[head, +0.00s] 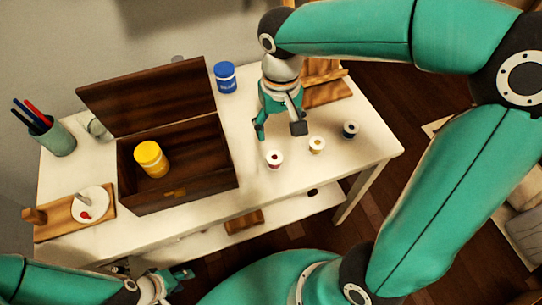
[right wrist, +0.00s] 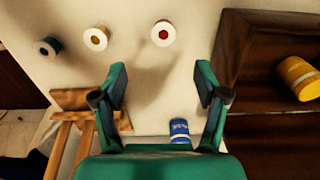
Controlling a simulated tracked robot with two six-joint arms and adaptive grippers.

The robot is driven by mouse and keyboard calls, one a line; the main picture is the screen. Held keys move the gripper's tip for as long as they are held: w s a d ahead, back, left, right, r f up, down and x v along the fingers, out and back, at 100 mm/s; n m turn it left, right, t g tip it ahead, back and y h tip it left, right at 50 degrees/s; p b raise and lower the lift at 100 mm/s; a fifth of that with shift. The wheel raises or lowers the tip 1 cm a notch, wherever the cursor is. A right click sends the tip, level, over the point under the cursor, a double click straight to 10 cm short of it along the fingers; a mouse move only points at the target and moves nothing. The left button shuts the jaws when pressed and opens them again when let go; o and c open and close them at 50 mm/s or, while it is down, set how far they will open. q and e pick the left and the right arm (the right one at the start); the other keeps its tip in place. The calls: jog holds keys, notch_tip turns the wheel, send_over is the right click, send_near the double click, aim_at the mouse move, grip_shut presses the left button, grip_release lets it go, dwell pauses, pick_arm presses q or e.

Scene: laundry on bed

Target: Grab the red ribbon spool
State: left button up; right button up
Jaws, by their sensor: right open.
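The red ribbon spool (head: 274,159) is a small white-rimmed spool with a red centre.
A yellow spool (head: 317,144) and a dark blue spool (head: 350,130) lie to the right. An open wooden box (head: 180,203) holds a yellow jar (head: 150,160). A blue jar (head: 225,78) and a wooden stand (head: 325,92) are behind. The table's front right is clear.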

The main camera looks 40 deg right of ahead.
jog(key=f, duration=0.4)
jog(key=f+b, duration=0.1)
jog(key=f, duration=0.9)
jog(key=shift+w+a+f, duration=0.1)
jog(key=shift+w+a, duration=0.15)
jog(key=c, duration=0.9)
